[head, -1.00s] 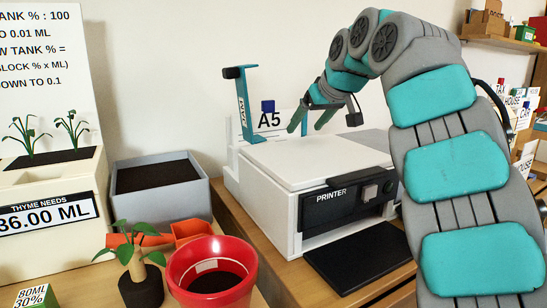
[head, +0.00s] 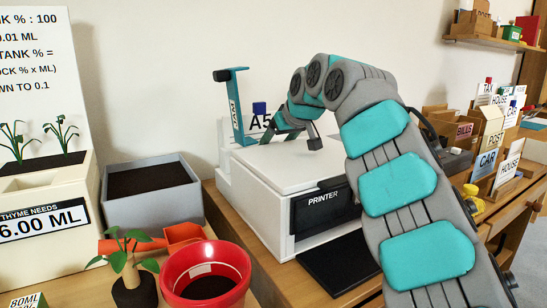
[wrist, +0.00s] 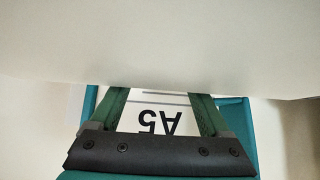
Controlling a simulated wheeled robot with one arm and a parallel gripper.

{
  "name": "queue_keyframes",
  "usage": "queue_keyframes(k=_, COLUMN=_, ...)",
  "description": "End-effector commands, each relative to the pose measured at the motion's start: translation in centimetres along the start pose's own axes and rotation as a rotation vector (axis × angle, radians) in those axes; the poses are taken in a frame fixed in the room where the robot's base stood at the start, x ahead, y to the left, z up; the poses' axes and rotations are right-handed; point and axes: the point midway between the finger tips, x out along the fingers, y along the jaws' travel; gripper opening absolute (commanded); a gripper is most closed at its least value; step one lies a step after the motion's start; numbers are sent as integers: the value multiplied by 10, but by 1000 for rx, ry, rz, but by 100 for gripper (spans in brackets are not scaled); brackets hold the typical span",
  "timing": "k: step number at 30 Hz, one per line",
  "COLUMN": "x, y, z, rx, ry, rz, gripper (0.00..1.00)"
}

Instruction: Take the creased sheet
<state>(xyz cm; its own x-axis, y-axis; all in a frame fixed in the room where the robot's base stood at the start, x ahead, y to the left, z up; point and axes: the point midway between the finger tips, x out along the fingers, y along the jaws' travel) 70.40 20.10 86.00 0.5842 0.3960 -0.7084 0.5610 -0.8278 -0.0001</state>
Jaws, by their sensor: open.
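The white printer (head: 275,168) stands on a wooden top, its dark front panel marked PRINTER. Behind it is an upright white panel marked A5 (head: 258,122), with a blue block on top; the lettering shows upside down in the wrist view (wrist: 160,122). A teal post marked JAM (head: 236,112) stands at the printer's back left. My gripper (head: 266,139) is over the back of the printer, in front of the A5 panel. In the wrist view my gripper (wrist: 160,97) has its two green fingers apart, with nothing seen held between them. I cannot make out a creased sheet.
A dark tray (head: 335,262) sticks out at the printer's front. A grey planter (head: 152,190), a red pot (head: 205,275) and a small plant (head: 132,268) stand at the left. Labelled card holders (head: 490,150) stand at the right, beyond my arm.

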Motion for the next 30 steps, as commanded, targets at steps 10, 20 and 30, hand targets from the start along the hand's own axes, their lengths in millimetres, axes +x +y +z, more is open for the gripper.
queue_keyframes(k=10, x=-1, y=0, z=0, rx=1, ry=1, rz=1, gripper=54)
queue_keyframes(k=20, x=-1, y=0, z=0, rx=1, ry=2, rz=1, gripper=17)
queue_keyframes(k=30, x=-1, y=0, z=0, rx=1, ry=2, rz=1, gripper=0)
